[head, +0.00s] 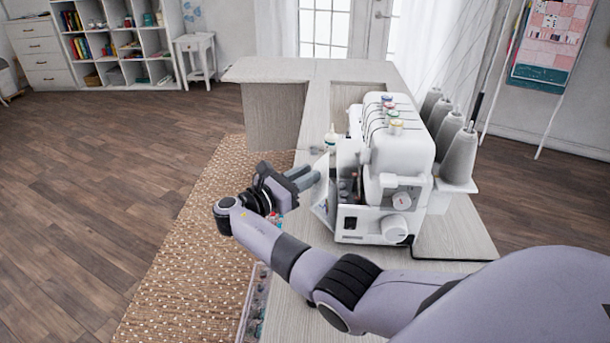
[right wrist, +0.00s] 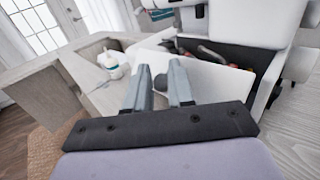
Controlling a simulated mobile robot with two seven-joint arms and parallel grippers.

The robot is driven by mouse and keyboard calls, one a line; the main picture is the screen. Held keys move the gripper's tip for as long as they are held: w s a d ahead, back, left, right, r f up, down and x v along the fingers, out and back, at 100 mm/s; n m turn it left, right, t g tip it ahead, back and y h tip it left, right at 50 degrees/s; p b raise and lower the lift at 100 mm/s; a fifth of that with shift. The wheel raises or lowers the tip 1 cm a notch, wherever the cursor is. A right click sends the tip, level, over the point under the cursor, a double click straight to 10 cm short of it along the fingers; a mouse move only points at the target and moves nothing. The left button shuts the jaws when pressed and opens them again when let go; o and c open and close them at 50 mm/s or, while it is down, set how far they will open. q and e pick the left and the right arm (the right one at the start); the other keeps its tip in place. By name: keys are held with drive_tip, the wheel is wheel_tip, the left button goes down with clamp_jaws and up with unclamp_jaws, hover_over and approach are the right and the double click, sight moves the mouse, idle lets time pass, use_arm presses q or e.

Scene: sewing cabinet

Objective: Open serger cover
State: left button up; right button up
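The white serger (head: 400,150) stands on the cabinet top with colored thread spools on it. Its front cover (head: 322,205) is tilted outward and down, and the dark inside of the machine shows behind it. In the right wrist view the cover (right wrist: 205,88) is a white panel below the dark opening (right wrist: 225,52). My right gripper (head: 315,177) is in front of the serger by the cover, its two fingers apart with nothing between them. In the right wrist view the gripper (right wrist: 161,68) overlaps the cover; I cannot tell whether they touch. My left gripper is out of view.
Large grey thread cones (head: 460,155) stand behind the serger. A small white bottle (head: 330,138) stands beyond the gripper; it also shows in the right wrist view (right wrist: 113,65). A clear bin (head: 255,300) hangs at the cabinet's near edge. The far cabinet top (head: 300,70) is clear.

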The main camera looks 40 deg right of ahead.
drive_tip(key=shift+s+f+g, duration=0.2)
drive_tip(key=shift+f, duration=0.25)
drive_tip(key=shift+s+f+g, duration=0.2)
drive_tip(key=shift+f, duration=0.25)
drive_tip(key=a+r, duration=0.1)
drive_tip(key=a, duration=0.6)
drive_tip(key=shift+r+b, duration=0.3)
drive_tip(key=shift+b, duration=0.15)
drive_tip(key=shift+a+t, duration=0.1)
drive_tip(key=shift+t, duration=0.3)
